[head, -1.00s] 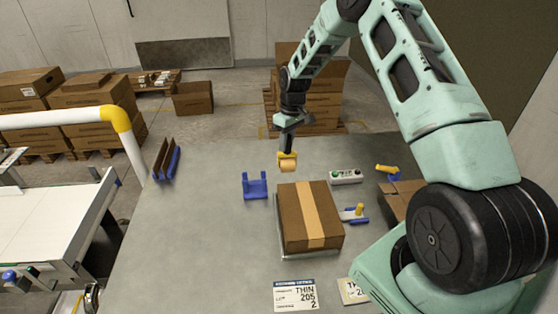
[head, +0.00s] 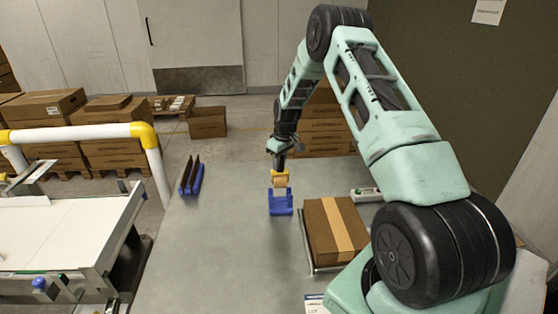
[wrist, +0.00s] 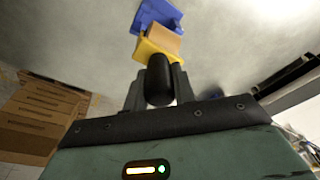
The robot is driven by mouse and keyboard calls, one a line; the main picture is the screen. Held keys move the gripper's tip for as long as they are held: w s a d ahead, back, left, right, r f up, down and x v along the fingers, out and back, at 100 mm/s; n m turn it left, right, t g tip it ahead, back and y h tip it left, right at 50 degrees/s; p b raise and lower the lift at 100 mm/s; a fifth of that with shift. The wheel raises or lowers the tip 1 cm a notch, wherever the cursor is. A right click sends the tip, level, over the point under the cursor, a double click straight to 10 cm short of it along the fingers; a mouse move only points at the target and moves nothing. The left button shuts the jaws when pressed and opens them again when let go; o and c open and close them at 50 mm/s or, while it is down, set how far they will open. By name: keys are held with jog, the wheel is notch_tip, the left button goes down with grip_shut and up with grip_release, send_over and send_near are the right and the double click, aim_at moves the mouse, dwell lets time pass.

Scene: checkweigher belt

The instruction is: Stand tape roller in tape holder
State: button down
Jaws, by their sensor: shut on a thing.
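The tape roller (head: 280,180), yellow with a tan roll, hangs from my gripper (head: 279,165). In the wrist view the tape roller (wrist: 157,45) shows beyond the fingers of my gripper (wrist: 159,80), which are shut on its dark handle. The blue tape holder (head: 280,203) stands on the table just below the roller in the head view. In the wrist view the tape holder (wrist: 157,14) lies just past the roller, partly hidden by it. I cannot tell whether the roller touches the holder.
A taped carton (head: 325,235) stands on the table right of the holder. A blue rack with brown flat pieces (head: 191,176) is at the table's left back. A white conveyor (head: 60,235) with a yellow and white rail (head: 75,133) lies left. The table's middle left is clear.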

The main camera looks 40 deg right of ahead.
aim_at(280, 182)
jog(key=shift+f+b, duration=2.75)
jog(key=shift+f, duration=1.9)
jog(key=c, duration=1.1)
grip_release()
jog(key=shift+o, duration=0.2)
notch_tip(280, 182, up, 17)
jog(key=s+b, duration=0.2)
jog(key=b, duration=0.2)
jog(key=shift+s+d+r, duration=0.15)
jog(key=shift+s+d, duration=0.05)
jog(key=shift+s, duration=0.1)
